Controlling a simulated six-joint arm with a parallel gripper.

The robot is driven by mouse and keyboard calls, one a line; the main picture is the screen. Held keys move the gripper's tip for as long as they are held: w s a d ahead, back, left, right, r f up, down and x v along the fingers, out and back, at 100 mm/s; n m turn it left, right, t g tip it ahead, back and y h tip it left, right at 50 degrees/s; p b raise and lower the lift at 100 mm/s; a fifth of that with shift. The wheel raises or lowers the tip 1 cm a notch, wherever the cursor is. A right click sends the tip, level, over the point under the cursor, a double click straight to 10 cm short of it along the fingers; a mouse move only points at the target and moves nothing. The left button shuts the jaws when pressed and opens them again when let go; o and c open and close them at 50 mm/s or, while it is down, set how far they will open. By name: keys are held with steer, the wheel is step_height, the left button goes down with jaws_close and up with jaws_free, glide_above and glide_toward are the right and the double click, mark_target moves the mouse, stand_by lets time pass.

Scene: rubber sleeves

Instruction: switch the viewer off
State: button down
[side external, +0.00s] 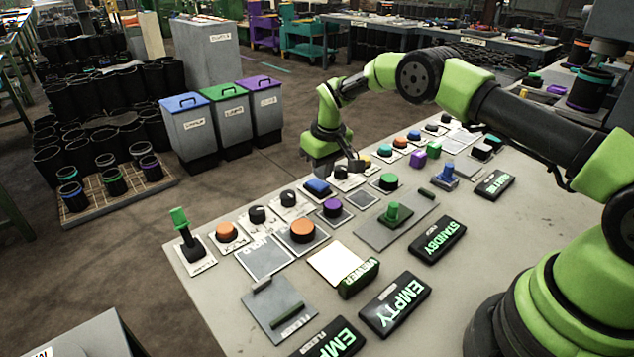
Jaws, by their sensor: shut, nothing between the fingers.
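A lit cream panel (333,261) lies on the grey bench. A dark green block (359,279) at its lower right corner carries lettering that seems to read "VIEWER". My gripper (357,167) is shut and empty, low over the far row of controls. It is close to a black knob (341,173) on a white plate, and I cannot tell whether it touches it.
A green-handled lever (182,226) stands upright at the bench's left corner. Black displays reading "STANDBY" (438,239) and "EMPTY" (395,303) lie along the near side. Lidded bins (229,114) stand on the floor beyond.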

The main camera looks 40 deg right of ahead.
steer(key=shift+f, duration=1.2)
stand_by(1.0)
steer(key=shift+r, duration=3.5)
step_height(320, 180, up, 14)
steer(key=m+t, duration=0.1)
glide_above(322, 186)
steer(key=s+a, duration=0.2)
steer(key=s, duration=0.2)
steer(key=s+a+r+m+t+y, duration=0.1)
steer(key=s+a+r+t, duration=0.1)
steer(key=s+r, duration=0.55)
steer(key=s+a+m+t+y, duration=0.1)
steer(key=s+a+m+t, duration=0.1)
steer(key=s, duration=1.8)
steer(key=shift+s+r, duration=0.15)
steer(key=shift+s, duration=0.2)
